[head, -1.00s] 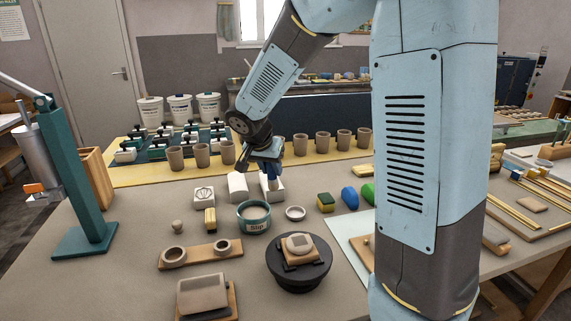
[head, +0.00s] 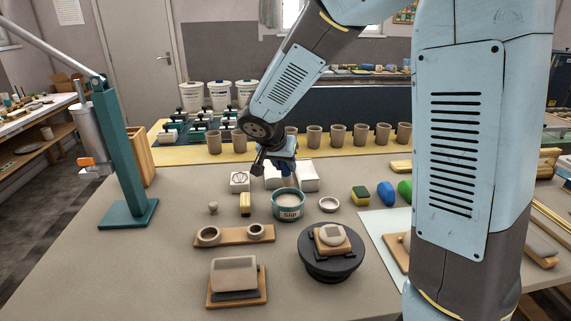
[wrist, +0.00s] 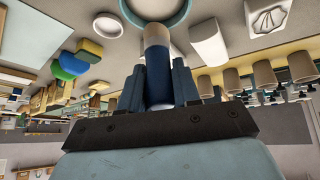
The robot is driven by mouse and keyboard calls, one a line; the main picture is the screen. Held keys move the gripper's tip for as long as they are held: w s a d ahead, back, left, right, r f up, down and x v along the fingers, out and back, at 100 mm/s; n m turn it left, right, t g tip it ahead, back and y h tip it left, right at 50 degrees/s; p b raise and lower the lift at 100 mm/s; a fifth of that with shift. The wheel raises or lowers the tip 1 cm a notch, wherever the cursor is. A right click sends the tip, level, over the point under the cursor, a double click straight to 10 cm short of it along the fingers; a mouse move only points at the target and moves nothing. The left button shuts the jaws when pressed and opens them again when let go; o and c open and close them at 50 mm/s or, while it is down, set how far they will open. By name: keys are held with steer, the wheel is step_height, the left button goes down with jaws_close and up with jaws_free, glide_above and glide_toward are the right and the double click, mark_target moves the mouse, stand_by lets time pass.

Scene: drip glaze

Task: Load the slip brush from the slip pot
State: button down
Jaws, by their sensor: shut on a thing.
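The slip pot (head: 288,213) is a teal tub with a white "Slip" label and pale slip inside. It stands on the table; its rim also shows at the top of the wrist view (wrist: 182,12). My gripper (head: 286,172) is above the pot, a little towards its back. In the wrist view my gripper (wrist: 157,78) is shut on the slip brush (wrist: 157,62), which has a dark blue handle and a tan end pointing at the pot. The tan end overlaps the pot's rim; I cannot tell whether its tip is inside the pot.
White blocks (head: 308,176) stand just behind the pot. A dark turntable (head: 331,262) and a board with two rings (head: 235,236) are in front. A teal stand (head: 128,160) rises at left.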

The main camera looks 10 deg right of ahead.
steer(key=shift+f, duration=4)
steer(key=shift+r, duration=0.1)
steer(key=shift+s+a+r, duration=0.1)
steer(key=shift+a+r, duration=0.05)
steer(key=shift+r, duration=0.7)
steer(key=shift+s+a+r, duration=0.1)
steer(key=shift+s+r, duration=0.05)
steer(key=shift+r, duration=0.65)
steer(key=shift+s+a+r, duration=0.1)
steer(key=shift+a+r, duration=0.05)
steer(key=shift+r, duration=0.7)
steer(key=shift+r, duration=0.1)
steer(key=shift+r, duration=1.9)
